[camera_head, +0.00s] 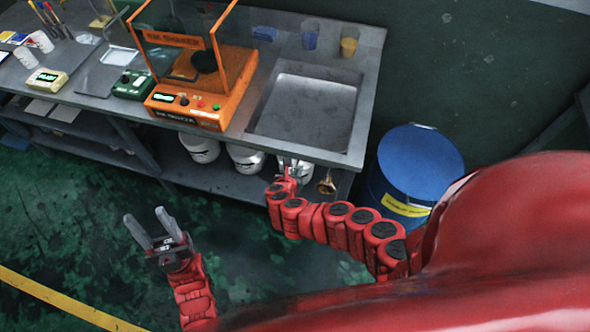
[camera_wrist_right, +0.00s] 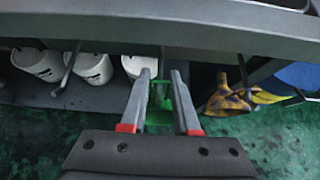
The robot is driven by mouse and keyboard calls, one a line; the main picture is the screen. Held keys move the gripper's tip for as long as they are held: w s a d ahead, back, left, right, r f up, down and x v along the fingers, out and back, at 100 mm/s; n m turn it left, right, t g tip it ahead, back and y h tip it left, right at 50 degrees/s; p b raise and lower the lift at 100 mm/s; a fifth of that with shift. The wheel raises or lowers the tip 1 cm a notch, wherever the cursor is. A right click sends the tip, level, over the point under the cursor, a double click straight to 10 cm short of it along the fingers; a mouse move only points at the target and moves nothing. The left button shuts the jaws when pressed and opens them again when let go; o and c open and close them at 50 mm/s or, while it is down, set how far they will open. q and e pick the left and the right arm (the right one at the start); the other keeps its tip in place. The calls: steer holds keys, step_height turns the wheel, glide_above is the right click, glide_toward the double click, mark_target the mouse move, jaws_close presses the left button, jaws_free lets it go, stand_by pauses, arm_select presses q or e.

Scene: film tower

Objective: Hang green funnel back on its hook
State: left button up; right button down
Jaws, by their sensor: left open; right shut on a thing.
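My right gripper (camera_head: 289,170) is at the front edge of the bench, below the sink. In the right wrist view its fingers (camera_wrist_right: 160,82) are shut on a bright green thing (camera_wrist_right: 161,116), which appears to be the green funnel; the fingers hide much of it. I cannot make out the green funnel in the head view. I cannot see a free hook clearly. A brass-coloured funnel (camera_head: 326,185) hangs under the bench edge, right of my right gripper, and shows in the wrist view (camera_wrist_right: 228,98). My left gripper (camera_head: 149,232) is open and empty above the floor.
The bench (camera_head: 235,148) carries an orange shaker (camera_head: 205,95) and a sink (camera_head: 305,110). White tubs (camera_head: 199,149) stand on the lower shelf. A blue drum (camera_head: 420,160) stands at the right. Floor is clear around my left gripper.

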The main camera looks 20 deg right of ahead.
steer(key=c, duration=0.6)
jaws_free()
steer(key=shift+o, duration=0.2)
steer(key=shift+s+a+r, duration=0.1)
steer(key=p+v, duration=0.1)
steer(key=v, duration=1.6)
